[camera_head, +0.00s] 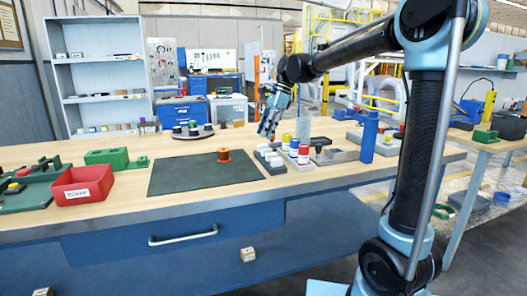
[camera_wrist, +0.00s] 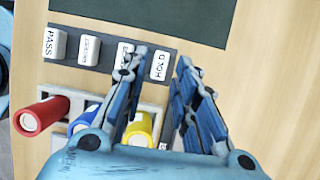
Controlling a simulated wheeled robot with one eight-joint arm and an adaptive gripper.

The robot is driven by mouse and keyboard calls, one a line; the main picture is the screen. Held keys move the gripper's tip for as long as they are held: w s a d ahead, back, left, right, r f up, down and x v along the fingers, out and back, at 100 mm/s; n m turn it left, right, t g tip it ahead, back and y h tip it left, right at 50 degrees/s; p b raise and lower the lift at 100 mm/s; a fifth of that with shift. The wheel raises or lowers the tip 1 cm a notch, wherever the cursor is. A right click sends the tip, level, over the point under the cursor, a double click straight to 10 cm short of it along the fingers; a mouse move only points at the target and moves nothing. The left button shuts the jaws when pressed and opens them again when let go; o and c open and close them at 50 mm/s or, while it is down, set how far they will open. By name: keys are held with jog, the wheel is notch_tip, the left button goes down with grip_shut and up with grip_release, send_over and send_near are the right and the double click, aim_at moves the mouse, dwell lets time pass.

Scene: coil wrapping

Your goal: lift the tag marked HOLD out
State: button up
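The white tag marked HOLD (camera_wrist: 161,66) stands at the right end of a dark grey holder (camera_wrist: 73,67) in the wrist view. To its left are a tag marked PASS (camera_wrist: 55,44), a tag with unclear lettering (camera_wrist: 89,50) and a third tag (camera_wrist: 124,57) partly covered by my left finger. My gripper (camera_wrist: 158,64) is open and empty, with one finger on each side of the HOLD tag in the picture. I cannot tell whether they touch. In the head view, my gripper (camera_head: 267,133) points down above the small row of tags (camera_head: 269,158).
Red (camera_wrist: 42,115), blue (camera_wrist: 84,120) and yellow (camera_wrist: 138,128) bottles stand close to the holder. A dark green mat (camera_head: 205,173) with a copper-coloured spool (camera_head: 223,155) lies to the left. A red bin (camera_head: 83,186) is further left. A blue upright block (camera_head: 369,137) stands right.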

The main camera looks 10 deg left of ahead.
jog(key=shift+x, duration=2.65)
jog(key=shift+w+a, duration=0.1)
jog(key=shift+w, duration=0.1)
jog(key=shift+c, duration=0.3)
jog(key=c, duration=0.5)
